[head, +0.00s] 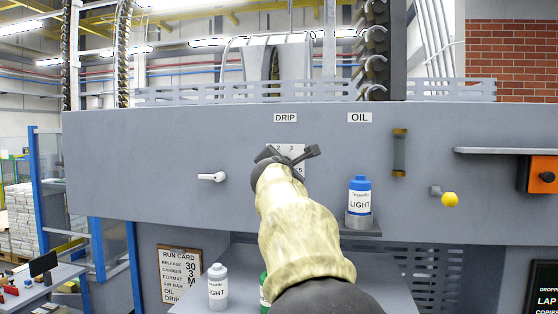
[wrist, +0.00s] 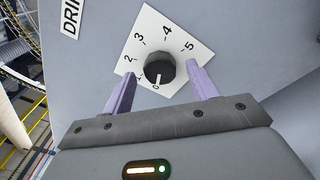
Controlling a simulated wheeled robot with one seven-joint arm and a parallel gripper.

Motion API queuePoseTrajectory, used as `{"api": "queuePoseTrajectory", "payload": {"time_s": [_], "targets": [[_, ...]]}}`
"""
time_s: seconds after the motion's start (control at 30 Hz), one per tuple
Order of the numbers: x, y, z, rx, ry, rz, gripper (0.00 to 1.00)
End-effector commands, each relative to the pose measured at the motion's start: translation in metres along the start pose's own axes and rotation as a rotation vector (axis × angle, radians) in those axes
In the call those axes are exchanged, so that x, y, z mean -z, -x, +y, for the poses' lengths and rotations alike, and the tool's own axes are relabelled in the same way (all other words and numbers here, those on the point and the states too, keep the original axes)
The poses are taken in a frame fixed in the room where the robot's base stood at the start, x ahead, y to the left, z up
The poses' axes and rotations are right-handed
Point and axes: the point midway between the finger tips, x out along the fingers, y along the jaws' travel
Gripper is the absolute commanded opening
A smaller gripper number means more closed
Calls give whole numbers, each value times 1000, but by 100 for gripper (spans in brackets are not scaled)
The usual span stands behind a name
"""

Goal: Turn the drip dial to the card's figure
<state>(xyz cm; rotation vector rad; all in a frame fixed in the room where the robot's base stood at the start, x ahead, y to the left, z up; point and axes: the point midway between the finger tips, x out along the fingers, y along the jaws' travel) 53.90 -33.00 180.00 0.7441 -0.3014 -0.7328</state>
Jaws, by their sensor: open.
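The drip dial (wrist: 159,68) is a round black knob on a white plate (wrist: 150,25) marked 0 to 5. Its white line points at or close to 0. My gripper (wrist: 161,73) is open, one finger on each side of the dial, with gaps visible between fingers and knob. In the head view my gripper (head: 287,154) hides the dial and most of its plate, under the DRIP label (head: 285,118). The run card (head: 180,268) hangs low at left.
The white-capped bottle (head: 217,289) and a green-capped one (head: 264,289), mostly behind my arm, stand below. A blue-capped LIGHT bottle (head: 359,205) stands on a small shelf at right. A lever handle (head: 211,177) and a yellow knob (head: 449,199) stick out of the grey panel.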

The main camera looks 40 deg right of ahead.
Motion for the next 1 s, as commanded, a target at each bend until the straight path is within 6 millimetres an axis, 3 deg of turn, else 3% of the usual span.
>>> {"api": "queuePoseTrajectory", "payload": {"time_s": [0.37,0.5,0.6,1.0], "targets": [[0,-6,0,0,1,-1,56],[0,-6,0,0,1,-1,29],[0,-6,0,0,1,-1,14],[1,-6,-2,-3,-49,-4,14]]}}
